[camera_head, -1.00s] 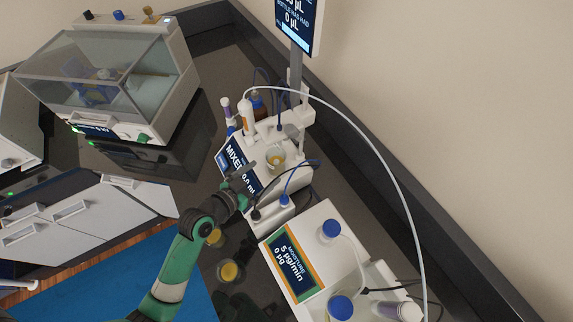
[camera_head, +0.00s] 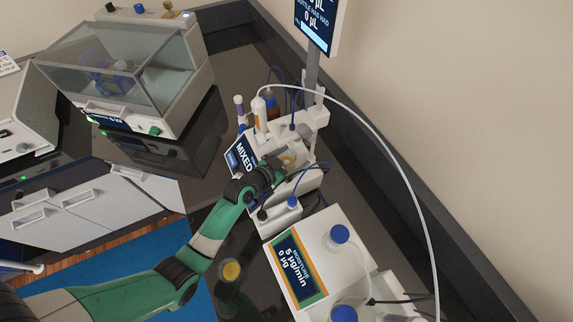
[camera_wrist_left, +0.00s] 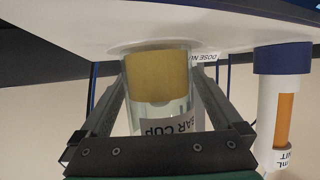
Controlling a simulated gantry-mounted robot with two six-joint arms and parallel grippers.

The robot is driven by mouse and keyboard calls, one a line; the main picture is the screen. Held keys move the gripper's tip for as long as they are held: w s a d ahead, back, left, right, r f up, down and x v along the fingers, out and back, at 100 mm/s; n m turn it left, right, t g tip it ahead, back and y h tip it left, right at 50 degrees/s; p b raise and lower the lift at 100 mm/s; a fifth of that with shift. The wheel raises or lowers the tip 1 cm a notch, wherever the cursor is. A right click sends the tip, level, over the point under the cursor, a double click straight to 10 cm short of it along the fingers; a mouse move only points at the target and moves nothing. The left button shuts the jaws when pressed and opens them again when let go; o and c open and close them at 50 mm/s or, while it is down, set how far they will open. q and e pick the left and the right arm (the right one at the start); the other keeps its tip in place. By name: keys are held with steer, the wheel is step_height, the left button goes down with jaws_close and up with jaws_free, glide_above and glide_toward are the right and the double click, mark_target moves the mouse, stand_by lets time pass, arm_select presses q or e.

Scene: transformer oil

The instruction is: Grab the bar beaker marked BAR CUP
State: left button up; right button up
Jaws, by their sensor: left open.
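The clear beaker (camera_wrist_left: 165,112) marked BAR CUP holds yellow liquid and fills the middle of the left wrist view, which looks upside down. It stands on the white platform of the mixer (camera_head: 243,157); in the head view its top (camera_head: 288,160) shows just beyond my left gripper (camera_head: 276,168). In the left wrist view my left gripper (camera_wrist_left: 160,92) is open, with one finger on each side of the beaker. I cannot tell whether either finger touches the glass. My right gripper is not in view.
A moisture meter (camera_head: 330,250) with blue caps is at the lower right, and an amber cup (camera_head: 231,271) sits on the dark bench. A blue cable and a white hose (camera_head: 400,185) run near the mixer.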

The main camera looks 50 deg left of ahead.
arm_select(q)
steer(key=shift+c, duration=0.3)
jaws_close()
steer(key=shift+r, duration=0.85)
steer(key=s+r+p, duration=0.1)
steer(key=r, duration=0.1)
steer(key=s+d+r+p, duration=0.1)
steer(key=r, duration=0.2)
steer(key=s+d+r+p, duration=0.1)
steer(key=s+r, duration=0.1)
steer(key=shift+d+r, duration=0.2)
steer(key=shift+d, duration=0.05)
steer(key=s+d+r+p, duration=0.1)
steer(key=s+d+r, duration=0.3)
steer(key=s, duration=0.4)
steer(key=shift+d, duration=0.35)
